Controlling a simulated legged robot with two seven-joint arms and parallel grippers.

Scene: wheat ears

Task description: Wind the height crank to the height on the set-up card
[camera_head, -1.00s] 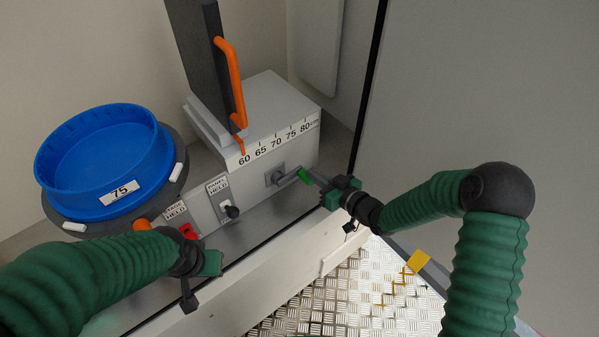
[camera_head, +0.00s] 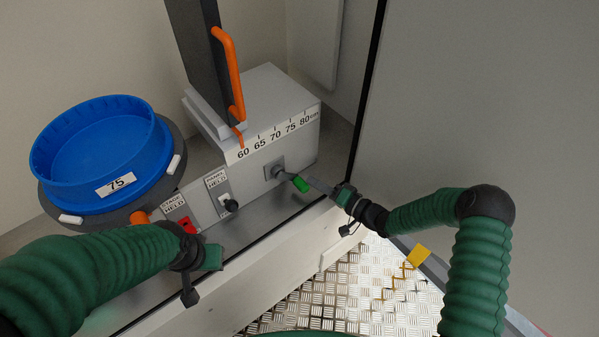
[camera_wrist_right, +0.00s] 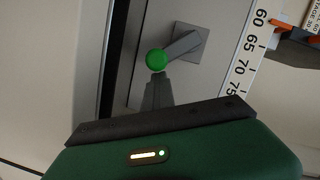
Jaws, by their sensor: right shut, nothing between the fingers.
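The height crank (camera_head: 278,171) is a grey arm on a square plate on the front of the grey housing, with a green knob (camera_head: 301,185). The knob also shows in the right wrist view (camera_wrist_right: 156,59). My right gripper (camera_head: 315,185) is shut and empty, its grey fingertips right at the knob; I cannot tell if they touch. In the right wrist view its fingers (camera_wrist_right: 157,90) point at the knob. The height scale (camera_head: 275,138) runs 60 to 80 cm; an orange pointer (camera_head: 240,140) stands near 60. A card (camera_head: 116,184) reads 75. My left gripper (camera_head: 208,258) is low at left, fingers unclear.
The card is on a blue round tub (camera_head: 60,188) at the left. A black knob (camera_head: 231,205) and a red switch (camera_head: 186,225) sit on the panel left of the crank. An orange handle (camera_head: 231,75) stands on the dark column. A grey wall bounds the right.

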